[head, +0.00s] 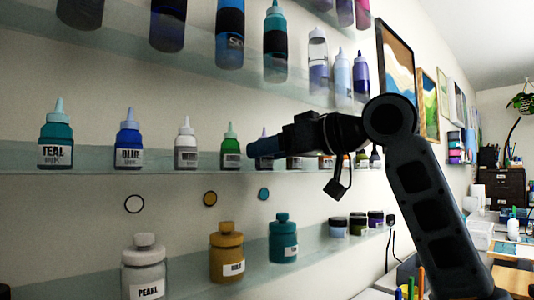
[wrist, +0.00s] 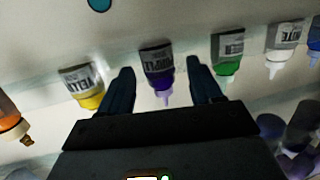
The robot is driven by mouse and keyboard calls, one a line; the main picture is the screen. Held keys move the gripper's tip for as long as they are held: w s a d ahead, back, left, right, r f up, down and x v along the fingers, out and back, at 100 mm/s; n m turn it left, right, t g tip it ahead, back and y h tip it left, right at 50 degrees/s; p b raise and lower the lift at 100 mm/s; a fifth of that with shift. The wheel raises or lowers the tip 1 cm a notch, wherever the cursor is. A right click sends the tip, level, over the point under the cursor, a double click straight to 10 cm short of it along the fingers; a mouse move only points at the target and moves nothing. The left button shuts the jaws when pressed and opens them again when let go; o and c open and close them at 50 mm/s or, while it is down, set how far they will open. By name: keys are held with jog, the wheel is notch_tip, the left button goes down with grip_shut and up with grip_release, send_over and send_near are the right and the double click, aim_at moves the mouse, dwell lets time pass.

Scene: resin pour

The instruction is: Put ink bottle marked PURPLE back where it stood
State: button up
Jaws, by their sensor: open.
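The wrist view is upside down. My gripper (wrist: 160,76) is open, with one finger on either side of the PURPLE bottle and visible gaps between. In the head view my gripper (head: 262,148) hides most of that bottle; its pale nozzle (head: 263,132) shows above the fingers. Contact with the fingers cannot be seen.
On the glass middle shelf (head: 90,183), TEAL (head: 56,135), BLUE (head: 128,140), white (head: 186,143) and green (head: 230,147) bottles stand to the left. An orange bottle (wrist: 10,118) stands beyond the yellow one. Shelves above and below hold more bottles and jars.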

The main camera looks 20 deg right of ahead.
jog(key=v, duration=1)
jog(key=shift+s+d+b, duration=0.15)
jog(key=shift+s+b, duration=0.15)
